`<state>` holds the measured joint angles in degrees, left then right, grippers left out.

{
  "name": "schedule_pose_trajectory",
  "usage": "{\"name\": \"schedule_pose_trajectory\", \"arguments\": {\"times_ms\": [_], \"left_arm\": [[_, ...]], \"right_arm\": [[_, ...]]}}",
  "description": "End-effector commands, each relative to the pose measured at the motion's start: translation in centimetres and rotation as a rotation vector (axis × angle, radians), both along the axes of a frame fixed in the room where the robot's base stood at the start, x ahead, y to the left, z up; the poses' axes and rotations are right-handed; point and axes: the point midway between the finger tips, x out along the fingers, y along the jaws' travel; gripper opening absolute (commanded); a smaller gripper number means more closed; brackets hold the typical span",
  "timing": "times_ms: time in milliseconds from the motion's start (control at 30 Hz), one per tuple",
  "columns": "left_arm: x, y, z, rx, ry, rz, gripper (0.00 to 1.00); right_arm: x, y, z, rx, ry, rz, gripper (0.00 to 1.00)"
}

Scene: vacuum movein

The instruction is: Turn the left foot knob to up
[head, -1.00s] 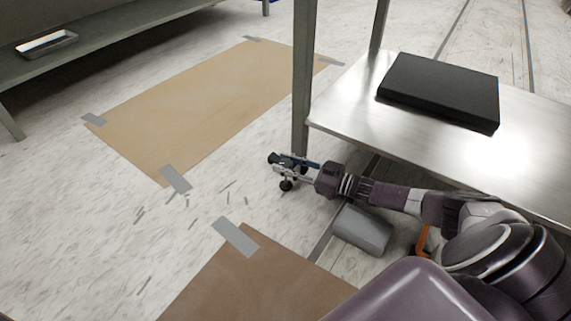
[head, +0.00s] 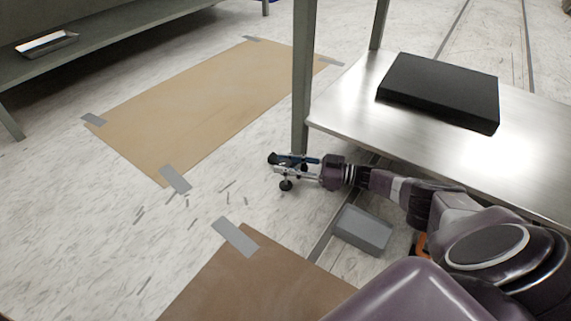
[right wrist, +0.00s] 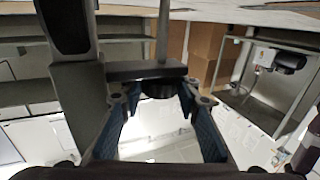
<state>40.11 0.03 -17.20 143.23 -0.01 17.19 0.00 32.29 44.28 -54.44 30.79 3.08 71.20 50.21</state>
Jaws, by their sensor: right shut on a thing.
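My right gripper (head: 281,170) is low beside the foot of the near table leg (head: 303,80) in the head view. In the right wrist view, its blue-lined fingers (right wrist: 160,98) are closed in on a round black foot knob (right wrist: 158,88) from both sides. The knob sits below a dark flat bracket (right wrist: 145,70) with a grey rod above it. In the head view the gripper and small dark parts overlap at the leg's foot, so the knob's turn position cannot be told. My left gripper is not in view.
The metal table shelf (head: 340,105) bears a black flat box (head: 440,90) above my right arm. A grey block (head: 363,230) lies on the floor under the arm. Taped brown sheets (head: 210,100) cover parts of the floor. A shelf with a metal tray (head: 47,43) stands at left.

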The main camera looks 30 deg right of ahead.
Motion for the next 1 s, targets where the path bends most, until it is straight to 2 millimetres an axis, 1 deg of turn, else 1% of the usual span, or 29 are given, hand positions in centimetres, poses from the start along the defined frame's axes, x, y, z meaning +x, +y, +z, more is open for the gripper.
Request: {"name": "schedule_pose_trajectory", "arguments": {"times_ms": [233, 267, 400, 667, 767, 867, 1000], "left_arm": [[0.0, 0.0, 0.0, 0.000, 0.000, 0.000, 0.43], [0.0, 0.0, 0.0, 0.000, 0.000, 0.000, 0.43], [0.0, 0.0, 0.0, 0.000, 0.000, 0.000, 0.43], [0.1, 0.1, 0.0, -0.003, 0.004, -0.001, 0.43], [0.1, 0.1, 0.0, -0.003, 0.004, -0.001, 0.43], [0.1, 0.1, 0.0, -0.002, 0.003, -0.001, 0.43], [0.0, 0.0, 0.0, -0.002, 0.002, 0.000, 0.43]], "right_arm": [[0.0, 0.0, 0.0, 0.001, -0.001, -0.001, 0.06], [0.0, 0.0, 0.0, 0.001, -0.001, -0.001, 0.32], [0.1, 0.0, 0.0, 0.000, -0.001, -0.002, 0.48], [0.2, -0.2, 0.1, -0.001, -0.001, -0.008, 0.49], [-0.2, -0.7, 0.0, -0.001, 0.000, -0.010, 0.49], [-1.1, -1.6, 0.0, -0.004, 0.001, -0.011, 0.49], [-2.7, -3.2, 0.0, -0.005, 0.001, -0.012, 0.49]]}}
